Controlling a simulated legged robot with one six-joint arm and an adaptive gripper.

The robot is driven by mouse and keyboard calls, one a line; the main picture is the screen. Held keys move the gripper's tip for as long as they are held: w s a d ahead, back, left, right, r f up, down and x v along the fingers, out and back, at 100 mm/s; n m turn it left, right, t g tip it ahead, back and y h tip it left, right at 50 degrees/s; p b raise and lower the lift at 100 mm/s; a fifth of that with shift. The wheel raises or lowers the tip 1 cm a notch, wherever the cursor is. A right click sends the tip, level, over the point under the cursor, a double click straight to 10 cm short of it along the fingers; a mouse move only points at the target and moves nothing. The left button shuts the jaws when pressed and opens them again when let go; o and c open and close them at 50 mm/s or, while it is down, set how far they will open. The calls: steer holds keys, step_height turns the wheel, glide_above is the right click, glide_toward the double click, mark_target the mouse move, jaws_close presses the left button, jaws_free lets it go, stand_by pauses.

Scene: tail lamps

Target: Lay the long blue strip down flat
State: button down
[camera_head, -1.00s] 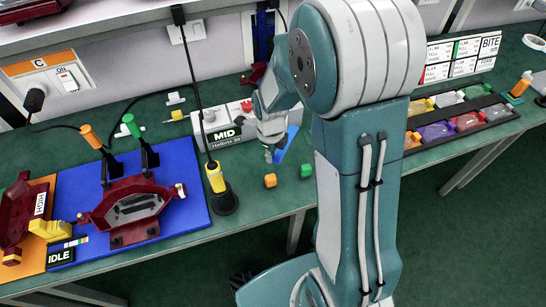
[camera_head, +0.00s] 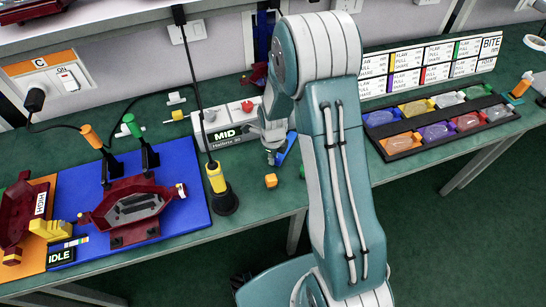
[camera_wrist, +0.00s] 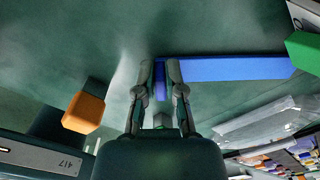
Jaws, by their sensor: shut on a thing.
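The long blue strip (camera_head: 288,147) shows in the head view beside my gripper (camera_head: 273,156), over the green bench top, partly hidden by my arm. In the wrist view the strip (camera_wrist: 235,68) runs from between the fingers of my gripper (camera_wrist: 160,75) out to the right. My gripper is shut on the strip near its left end in that view. I cannot tell whether its underside touches the bench all along.
An orange cube (camera_head: 271,180) stands in front of my gripper. A green cube (camera_wrist: 305,52) is near the strip's far end. The MID box (camera_head: 228,128) is behind left, and a yellow-handled tool in its stand (camera_head: 217,180) is at left. A dark tray of colored lenses (camera_head: 392,146) is right.

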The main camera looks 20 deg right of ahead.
steer(key=c, duration=0.7)
jaws_free()
steer(key=shift+f, duration=0.1)
steer(key=shift+c, duration=0.2)
steer(key=s+a+r+n+t, duration=0.1)
steer(key=s+r+n, duration=0.25)
steer(key=r, duration=0.55)
steer(key=s+r+n+t, duration=0.1)
steer(key=s+r+n, duration=0.1)
steer(key=r+n, duration=0.5)
steer(key=s+a+r+n+t, duration=0.1)
steer(key=s+r+n, duration=0.2)
steer(key=r, duration=0.8)
steer(key=s+r+n+t, duration=0.1)
steer(key=s+r+n, duration=0.1)
steer(key=s+n, duration=0.4)
steer(key=s+r+n+t, duration=0.1)
steer(key=s+r+n, duration=0.2)
steer(key=s+n, duration=0.3)
steer(key=shift+s+a+r+n+t, duration=0.3)
steer(key=shift+s+a+r+n, duration=0.1)
steer(key=shift+n, duration=0.35)
steer(key=shift+w, duration=0.1)
